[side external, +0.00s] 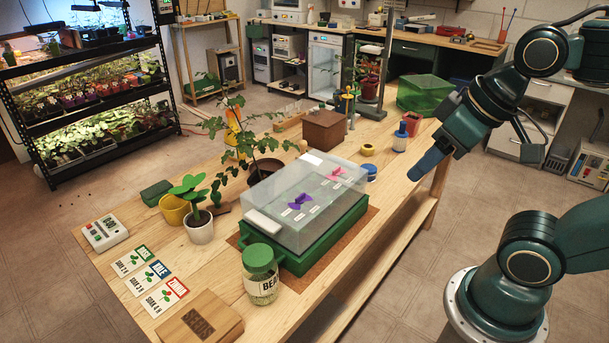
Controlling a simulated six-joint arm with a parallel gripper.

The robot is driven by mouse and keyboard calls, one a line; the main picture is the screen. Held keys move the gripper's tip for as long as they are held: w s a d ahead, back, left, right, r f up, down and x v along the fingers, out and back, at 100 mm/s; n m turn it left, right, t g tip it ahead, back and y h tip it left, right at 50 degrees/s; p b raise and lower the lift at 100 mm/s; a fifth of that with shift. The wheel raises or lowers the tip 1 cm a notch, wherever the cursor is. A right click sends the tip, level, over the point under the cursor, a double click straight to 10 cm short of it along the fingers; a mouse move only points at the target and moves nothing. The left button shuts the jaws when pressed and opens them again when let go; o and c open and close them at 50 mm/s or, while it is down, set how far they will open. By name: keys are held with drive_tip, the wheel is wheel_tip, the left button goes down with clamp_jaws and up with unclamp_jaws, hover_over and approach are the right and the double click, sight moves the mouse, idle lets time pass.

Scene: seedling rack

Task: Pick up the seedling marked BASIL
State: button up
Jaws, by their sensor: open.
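No label that I can read as BASIL shows on any seedling. A propagator with a clear lid (318,176) stands on a green base (318,247) mid-table. Under the lid are a purple item (299,201) and a pink item (336,172), with small white tags too small to read. A leafy seedling in a white pot (199,230) stands left of it, in front of a yellow pot (174,212).
A lidded jar (262,284) and wooden box (203,322) stand at the table's front. Cards (157,274) lie at front left. A tall plant (247,125) rises behind the propagator. A brown box (323,130) and green bin (424,94) stand further back.

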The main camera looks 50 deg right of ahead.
drive_tip(key=w+d+r+n+g, duration=0.1)
drive_tip(key=w+d+n, duration=0.2)
drive_tip(key=w, duration=0.6)
drive_tip(key=w+d+r+n+y, duration=0.1)
drive_tip(key=w+d+n, duration=0.1)
drive_tip(key=w, duration=0.6)
drive_tip(key=w+d+r+n+g, duration=0.1)
drive_tip(key=w+d+r+n, duration=0.15)
drive_tip(key=w, duration=0.65)
drive_tip(key=w+d+f+n, duration=0.4)
drive_tip(key=w+d+f, duration=0.2)
drive_tip(key=d+f, duration=0.3)
drive_tip(key=w+d+f+n+g+y, duration=0.1)
drive_tip(key=w+d+f+n, duration=0.2)
drive_tip(key=w+d+f, duration=0.4)
wheel_tip(320, 180, down, 4)
drive_tip(key=d, duration=0.2)
drive_tip(key=shift+w+d+f+n, duration=0.15)
drive_tip(key=shift+d+n, duration=0.15)
drive_tip(key=shift+n, duration=0.05)
